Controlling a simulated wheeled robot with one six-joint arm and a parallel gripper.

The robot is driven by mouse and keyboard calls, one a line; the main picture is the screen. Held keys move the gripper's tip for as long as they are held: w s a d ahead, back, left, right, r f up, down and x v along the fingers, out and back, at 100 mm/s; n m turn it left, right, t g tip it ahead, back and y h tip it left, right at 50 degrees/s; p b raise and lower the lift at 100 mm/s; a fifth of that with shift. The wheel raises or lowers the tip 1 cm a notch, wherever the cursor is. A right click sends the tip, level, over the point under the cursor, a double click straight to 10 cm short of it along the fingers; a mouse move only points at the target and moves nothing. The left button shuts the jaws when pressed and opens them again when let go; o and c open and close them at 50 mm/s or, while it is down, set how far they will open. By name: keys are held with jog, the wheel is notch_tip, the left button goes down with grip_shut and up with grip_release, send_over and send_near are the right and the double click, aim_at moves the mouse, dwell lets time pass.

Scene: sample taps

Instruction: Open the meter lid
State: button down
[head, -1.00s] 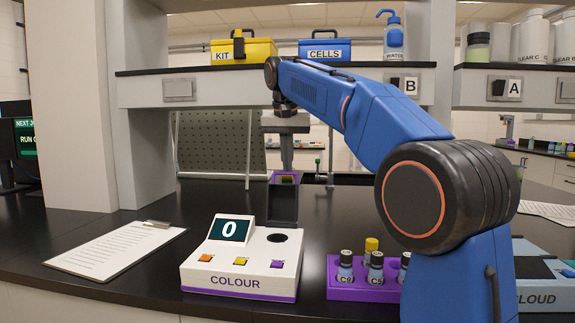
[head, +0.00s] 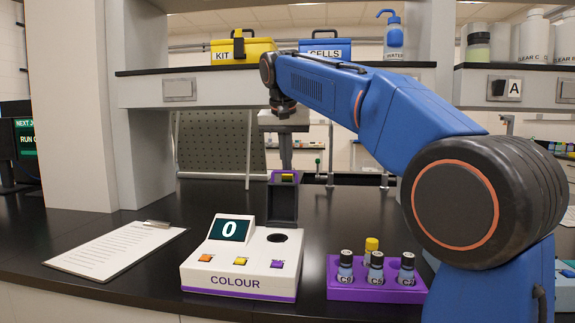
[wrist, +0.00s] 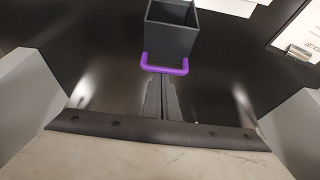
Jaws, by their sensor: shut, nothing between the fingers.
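The colour meter (head: 238,277) is a white box with a purple base trim and a screen reading 0. Its lid (head: 283,204), a dark hollow box, stands upright at the meter's back, and the round dark well (head: 277,238) is uncovered. The lid also shows in the wrist view (wrist: 171,35), with its purple handle (wrist: 165,69) toward my fingers. My gripper (head: 287,166) points down behind the raised lid. In the wrist view its fingers (wrist: 163,84) are together, empty, just short of the handle; whether they touch it is unclear.
A purple rack (head: 345,292) with several small bottles stands right of the meter. A clipboard (head: 115,248) lies to the left. A shelf (head: 225,92) with a yellow kit box (head: 243,50) spans above the bench. Bare dark bench lies between clipboard and meter.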

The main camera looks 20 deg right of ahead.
jog(key=s+t, duration=0.1)
jog(key=s+a+r+t, duration=0.1)
jog(key=s, duration=0.1)
jog(key=s+a+t+h, duration=0.1)
jog(key=shift+s+r, duration=0.25)
jog(key=shift+s+a+r, duration=0.1)
jog(key=shift+s+a, duration=0.2)
jog(key=shift+s, duration=0.5)
jog(key=v, duration=1.7)
jog(key=shift+a+r, duration=0.15)
jog(key=shift+a, duration=0.05)
jog(key=shift+s, duration=0.2)
